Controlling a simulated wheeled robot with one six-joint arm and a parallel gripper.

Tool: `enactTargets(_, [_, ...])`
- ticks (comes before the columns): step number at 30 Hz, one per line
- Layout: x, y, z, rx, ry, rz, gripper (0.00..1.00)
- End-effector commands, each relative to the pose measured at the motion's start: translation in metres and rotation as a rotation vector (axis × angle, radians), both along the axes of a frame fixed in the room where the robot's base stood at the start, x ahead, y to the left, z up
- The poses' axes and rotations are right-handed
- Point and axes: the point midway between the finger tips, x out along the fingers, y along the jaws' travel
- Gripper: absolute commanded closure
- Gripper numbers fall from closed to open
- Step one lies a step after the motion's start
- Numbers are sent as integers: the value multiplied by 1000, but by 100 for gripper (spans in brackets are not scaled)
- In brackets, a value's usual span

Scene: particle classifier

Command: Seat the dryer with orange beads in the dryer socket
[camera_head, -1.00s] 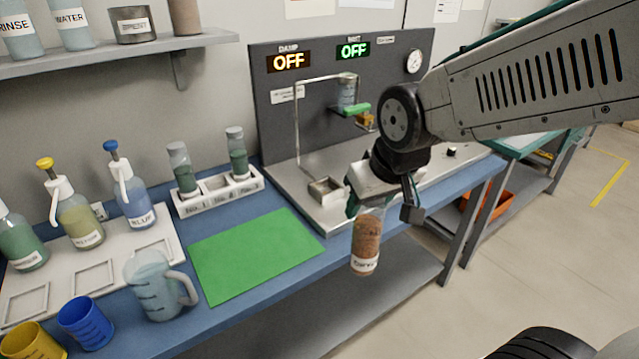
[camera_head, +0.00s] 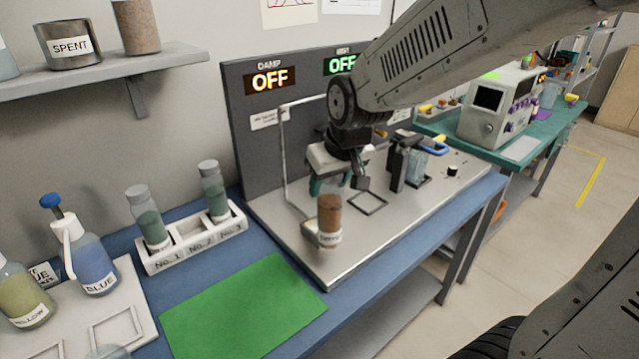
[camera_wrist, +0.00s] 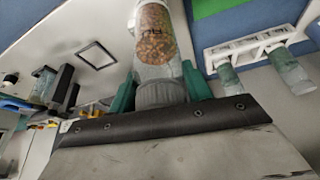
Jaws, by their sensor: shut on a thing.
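The dryer with orange beads (camera_head: 329,216) is a clear cylinder with a white label low on it. It hangs roughly upright under my gripper (camera_head: 335,186). In the wrist view, the green fingers of my gripper (camera_wrist: 160,92) are shut on the dryer's grey cap end, and the beads (camera_wrist: 155,38) show beyond it. The dryer socket (camera_head: 308,231), a small metal box on the steel tray, shows just left of the dryer's lower end and is partly hidden by it. I cannot tell whether the dryer's bottom touches the socket.
A thin pipe (camera_head: 284,160) rises behind the dryer from the steel tray (camera_head: 345,262). A square outline (camera_head: 368,203) and a black clamp-like fixture (camera_head: 398,168) lie to the right. A white rack (camera_head: 192,240) with two green-bead dryers and a green mat (camera_head: 243,305) are left.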

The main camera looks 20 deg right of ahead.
Motion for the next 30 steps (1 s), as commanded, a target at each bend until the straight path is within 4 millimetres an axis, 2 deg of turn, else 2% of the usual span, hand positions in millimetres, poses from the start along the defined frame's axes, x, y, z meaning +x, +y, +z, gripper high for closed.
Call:
enactTargets(3, [31, -4, -4, -1, 2, -1, 99])
enactTargets(9, [62, -8, -6, 0, 0, 0, 99])
enactTargets(15, [75, -9, -7, 0, 0, 0, 99])
enactTargets(21, [75, -9, -37, -1, 2, 1, 99])
enactTargets(23, [74, -9, -42, -1, 1, 2, 99])
enactTargets(30, [75, -9, -42, 0, -1, 1, 99])
